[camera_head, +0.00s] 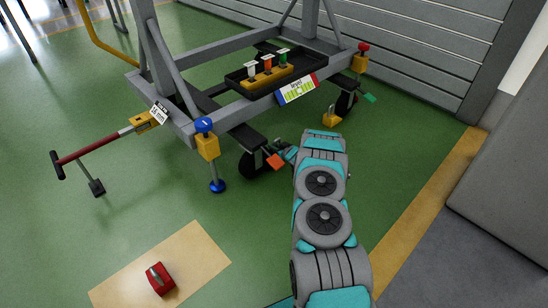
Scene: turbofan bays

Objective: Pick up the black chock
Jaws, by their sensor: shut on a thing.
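My gripper (287,151) is low beside the front castor wheel of the grey stand, at the far end of my arm. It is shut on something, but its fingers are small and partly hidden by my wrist. A small dark piece shows at the fingertips, right by an orange-red pedal (275,162). It may be the black chock, but I cannot make out its shape. No other black chock shows clearly.
The grey stand (228,118) carries a black tray (240,83) with coloured parts. A red chock (160,279) lies on a tan mat (200,250). A yellow chock (331,118) is by the rear wheel. A red-handled tow bar (92,148) extends left.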

